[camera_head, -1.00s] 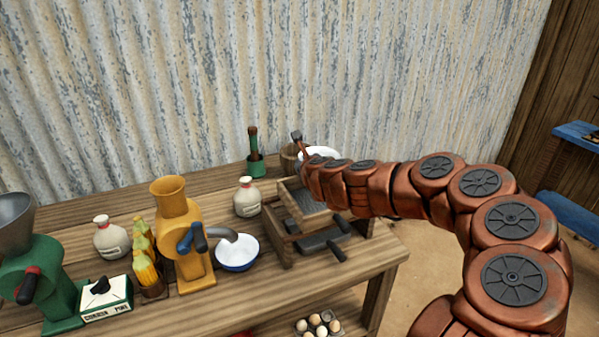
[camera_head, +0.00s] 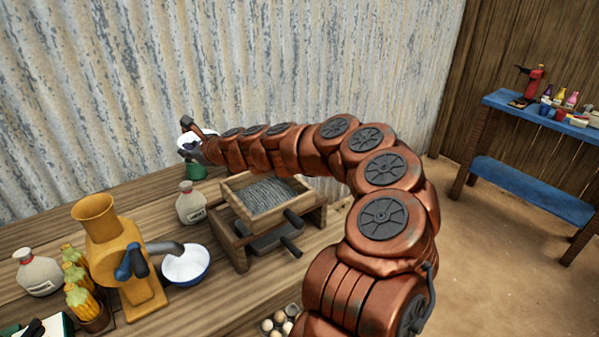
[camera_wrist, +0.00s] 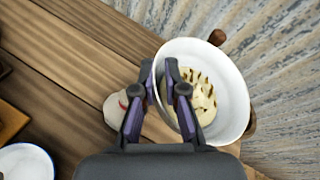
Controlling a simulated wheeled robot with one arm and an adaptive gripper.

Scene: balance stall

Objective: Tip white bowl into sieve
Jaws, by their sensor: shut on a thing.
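My gripper (camera_wrist: 162,88) is shut on the near rim of a white bowl (camera_wrist: 236,90), one finger on each side of the wall. Inside the bowl is a pale mass with dark specks (camera_wrist: 203,88). In the head view the held bowl (camera_head: 184,139) is partly hidden by my gripper (camera_head: 192,147), above the back of the table. The sieve (camera_head: 229,192), a wooden frame with grey mesh, sits on a wooden stand to the right and nearer than the bowl. My gripper is not over it.
A labelled bottle (camera_head: 191,206) stands left of the sieve. A blue-and-white bowl (camera_head: 187,265) sits under the spout of a yellow grinder (camera_head: 115,240). A green container (camera_head: 195,172) is behind, below my gripper. Corrugated wall (camera_head: 90,90) closes the back.

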